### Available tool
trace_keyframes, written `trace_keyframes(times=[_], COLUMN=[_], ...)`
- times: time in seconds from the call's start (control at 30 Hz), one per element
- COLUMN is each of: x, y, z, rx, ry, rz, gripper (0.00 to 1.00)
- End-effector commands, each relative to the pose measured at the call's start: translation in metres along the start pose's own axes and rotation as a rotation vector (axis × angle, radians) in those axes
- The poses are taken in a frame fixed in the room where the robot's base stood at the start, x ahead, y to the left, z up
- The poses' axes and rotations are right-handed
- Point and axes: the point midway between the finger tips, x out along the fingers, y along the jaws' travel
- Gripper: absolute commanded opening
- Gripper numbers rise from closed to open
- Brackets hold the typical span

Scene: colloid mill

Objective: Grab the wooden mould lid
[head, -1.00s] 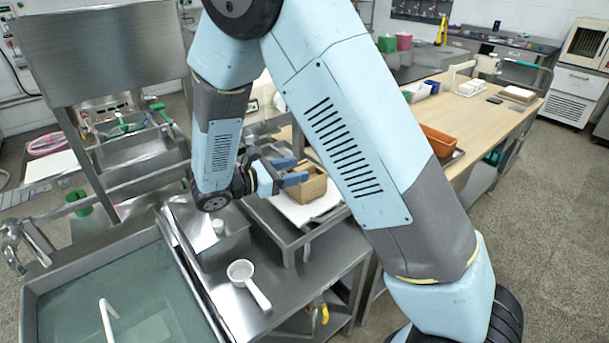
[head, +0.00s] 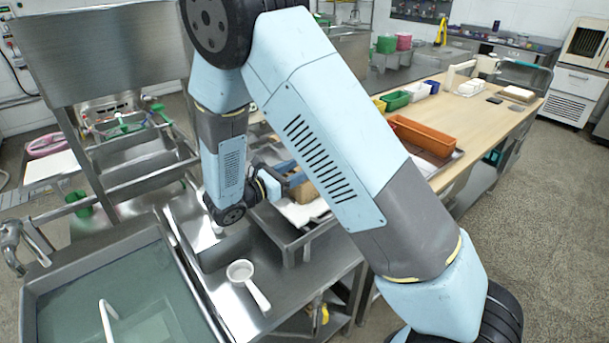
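The wooden mould (head: 305,190) is a light brown box on a white surface at the middle of the head view. My arm covers much of it, and I cannot make out its lid as a separate piece. My gripper (head: 291,173) points right at the mould's upper left side. Its two blue fingers look apart. Whether they touch the wood cannot be told.
The white surface lies on a raised metal stand (head: 290,238). A white ladle (head: 246,282) lies on the steel bench in front, beside a water-filled sink (head: 120,290). An orange bin (head: 425,136) stands on the wooden table behind my arm.

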Motion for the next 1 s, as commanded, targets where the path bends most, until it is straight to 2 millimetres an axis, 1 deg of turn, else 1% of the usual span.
trace_keyframes(times=[0.03,0.1,0.3,0.37,0.87,1.0], x=[0.0056,0.0094,0.0100,0.0099,0.0097,0.0097], y=[-0.0004,-0.0003,0.0000,0.0000,-0.0001,-0.0001], z=[0.0001,0.0000,-0.0001,-0.0001,-0.0001,0.0000], rx=[0.000,0.000,0.000,0.000,0.000,0.000], ry=[0.000,0.001,0.001,0.001,0.001,0.001], rz=[-0.002,-0.001,0.000,0.000,0.000,0.000], gripper=[0.53,0.53,0.53,0.48,0.01,0.00])
